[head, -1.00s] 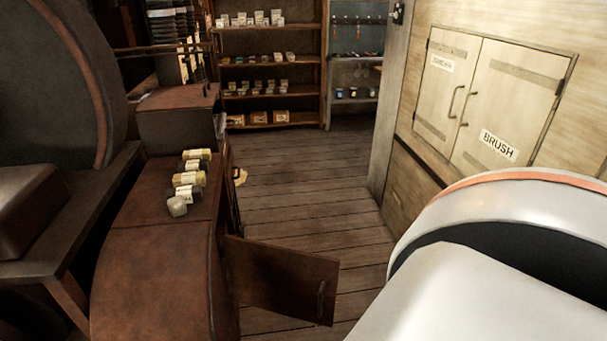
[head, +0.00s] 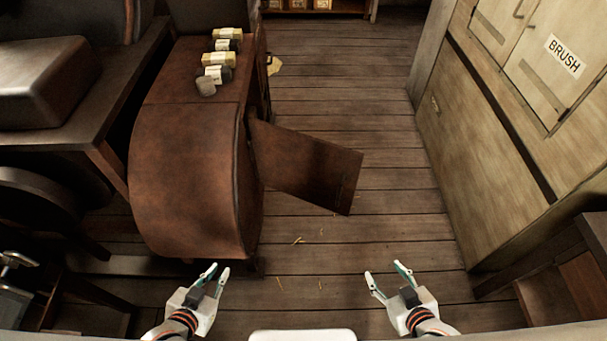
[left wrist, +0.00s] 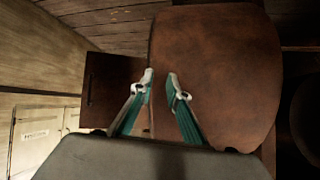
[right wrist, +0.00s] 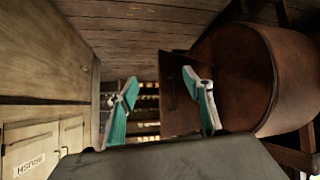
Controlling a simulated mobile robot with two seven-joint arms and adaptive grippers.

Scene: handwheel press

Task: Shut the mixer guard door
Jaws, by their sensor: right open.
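The mixer guard door (head: 308,171) is a dark brown panel with a small handle (head: 342,186) near its free edge. It stands open, swung out over the floor from the right side of the rusty brown machine housing (head: 190,180). The door also shows in the left wrist view (left wrist: 108,92) and in the right wrist view (right wrist: 178,95). My left gripper (head: 216,272) is open and empty, in front of the housing and apart from it. My right gripper (head: 384,278) is open and empty over the floor, nearer than the door and apart from it.
Several small labelled blocks (head: 219,60) lie on top of the housing. A wooden cabinet wall labelled BRUSH (head: 564,55) runs along the right. A dark step-like frame (head: 565,270) stands at lower right. The plank floor (head: 390,150) between door and cabinet is clear.

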